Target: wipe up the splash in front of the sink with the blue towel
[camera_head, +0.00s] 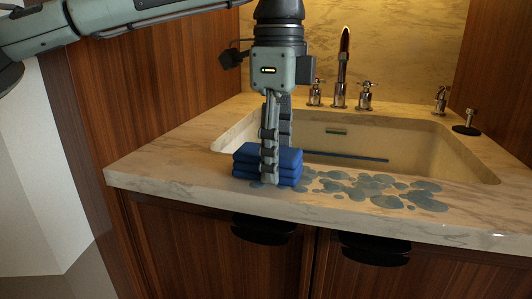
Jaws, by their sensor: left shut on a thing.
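The blue towel (246,164) is folded in layers and lies on the marble counter in front of the left part of the sink. My left gripper (270,175) points straight down and is shut on the towel. The splash (375,190) is a group of blue-grey puddles on the counter's front strip, to the right of the towel. The towel sits at the splash's left end and a little blue-grey wet shows at its lower edge. The sink (420,150) is a pale basin behind the splash. My right gripper is not in view.
A chrome faucet (342,75) with handles stands behind the sink. A blue bar-like strip (345,157) shows in the basin. Dark handles (375,249) stick out from the wooden cabinet below the counter's front edge. A wooden wall (150,90) rises at the left.

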